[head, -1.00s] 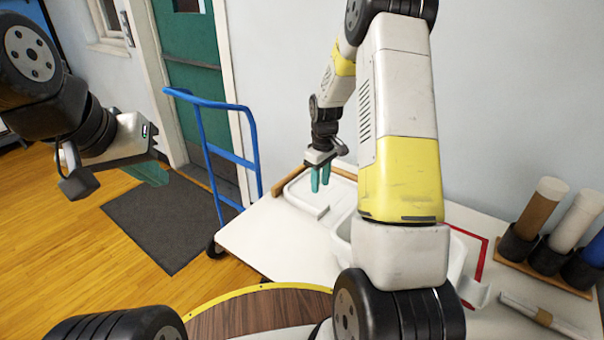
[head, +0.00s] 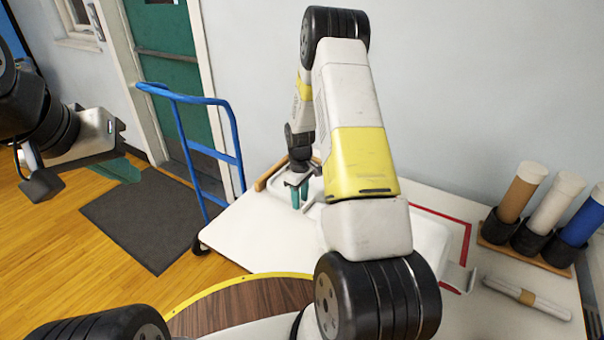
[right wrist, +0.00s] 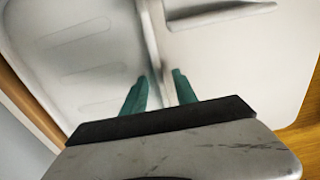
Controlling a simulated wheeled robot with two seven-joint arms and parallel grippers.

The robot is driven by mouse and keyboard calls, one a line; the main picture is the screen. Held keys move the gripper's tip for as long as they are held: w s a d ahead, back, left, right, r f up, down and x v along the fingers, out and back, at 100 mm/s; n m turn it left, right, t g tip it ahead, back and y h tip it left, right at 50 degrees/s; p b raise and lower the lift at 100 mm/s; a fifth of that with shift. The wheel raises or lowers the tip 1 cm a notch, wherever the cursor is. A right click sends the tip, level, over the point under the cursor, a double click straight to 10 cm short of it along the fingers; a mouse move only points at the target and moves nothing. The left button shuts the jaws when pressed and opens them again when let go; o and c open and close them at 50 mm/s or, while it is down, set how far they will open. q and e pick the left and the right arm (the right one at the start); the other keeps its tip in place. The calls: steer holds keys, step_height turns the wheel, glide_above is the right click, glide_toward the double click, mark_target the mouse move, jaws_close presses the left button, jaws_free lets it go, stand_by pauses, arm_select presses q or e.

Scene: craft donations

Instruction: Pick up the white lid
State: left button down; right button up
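The white lid (head: 274,193) lies at the far left end of the white table, partly hidden by my right arm and gripper. My left gripper (head: 120,169) hangs over the floor at the left, away from the table. Its finger gap cannot be made out.
A wooden strip (head: 267,178) edges the table's far end. A blue cart (head: 206,150) stands left of the table. A white tray (head: 428,238) sits partly behind my right arm. Several coloured tubes (head: 553,205) stand in holders at the right. The table's front left is bare.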

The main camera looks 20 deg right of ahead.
jaws_close()
stand_by(1.4)
